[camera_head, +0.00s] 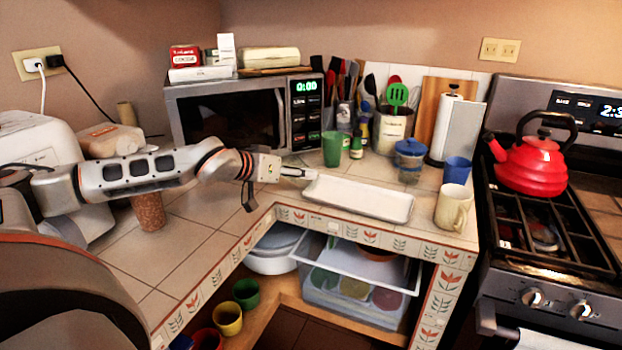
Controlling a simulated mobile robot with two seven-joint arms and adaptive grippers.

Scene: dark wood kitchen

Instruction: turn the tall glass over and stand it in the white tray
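The white tray (358,200) lies on the tiled counter near its front edge and looks empty. I cannot tell for sure which item is the tall glass. A tall green tumbler (332,149) stands at the back of the counter, beyond the tray and beside the microwave. A reddish-brown speckled cylinder (149,211) stands on the left counter, its upper part hidden behind my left arm. My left gripper (306,174) reaches in from the left to just above the tray's left back corner. Nothing shows in it; its opening is too small to judge. My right gripper is out of view.
A cream mug (453,207) and blue cup (457,170) stand right of the tray. A blue-lidded jar (409,161) and paper towel roll (459,127) stand behind it. The microwave (240,113) is back left; a red kettle (534,165) sits on the stove. The left counter has bare tile.

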